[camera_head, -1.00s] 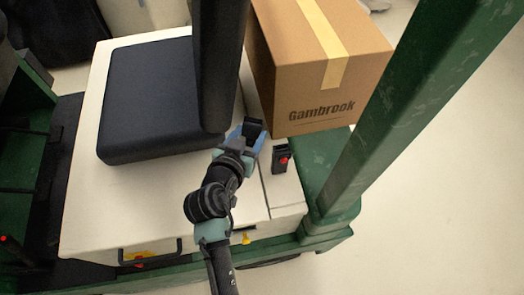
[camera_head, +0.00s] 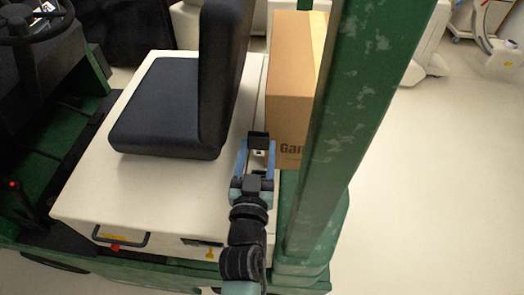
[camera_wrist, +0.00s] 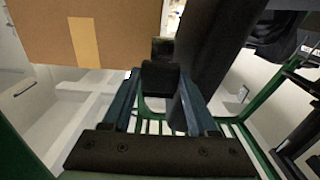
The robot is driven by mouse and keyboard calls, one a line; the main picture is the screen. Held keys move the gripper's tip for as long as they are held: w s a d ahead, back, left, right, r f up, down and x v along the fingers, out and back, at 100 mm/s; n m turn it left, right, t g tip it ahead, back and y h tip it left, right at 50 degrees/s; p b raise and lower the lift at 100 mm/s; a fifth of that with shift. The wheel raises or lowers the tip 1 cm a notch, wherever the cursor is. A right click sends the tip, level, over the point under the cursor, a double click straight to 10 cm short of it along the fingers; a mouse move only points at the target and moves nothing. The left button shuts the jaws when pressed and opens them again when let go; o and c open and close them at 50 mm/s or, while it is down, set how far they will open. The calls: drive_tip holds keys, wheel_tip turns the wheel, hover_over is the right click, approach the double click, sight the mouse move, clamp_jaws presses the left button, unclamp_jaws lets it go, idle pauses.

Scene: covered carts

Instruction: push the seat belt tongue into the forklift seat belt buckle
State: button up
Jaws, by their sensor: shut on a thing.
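My gripper (camera_head: 257,148) has blue fingers closed on a black piece, which I take to be the seat belt tongue (camera_head: 258,136). It is beside the right edge of the seat back, over the white seat base. In the wrist view the black piece (camera_wrist: 160,78) sits between the tips of my gripper (camera_wrist: 160,95). A small pale spot shows between the fingers, too small to make out. The buckle with its red button cannot be made out in either current view; my gripper and arm may hide it.
The black seat (camera_head: 165,110) stands on the white base (camera_head: 150,190). A cardboard box (camera_head: 287,110) is close to the right of my gripper, partly behind a green post (camera_head: 350,120). A steering wheel (camera_head: 30,22) is at the upper left.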

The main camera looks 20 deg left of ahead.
wheel_tip(320, 180, down, 6)
drive_tip(key=b, duration=0.6)
drive_tip(key=shift+r, duration=0.1)
drive_tip(key=shift+s+d+f+b, duration=0.1)
drive_tip(key=shift+f+b, duration=2.15)
drive_tip(key=shift+b, duration=0.05)
idle(1.6)
drive_tip(key=o, duration=1.5)
drive_tip(key=shift+r, duration=0.1)
drive_tip(key=b+v, duration=0.3)
drive_tip(key=v, duration=1)
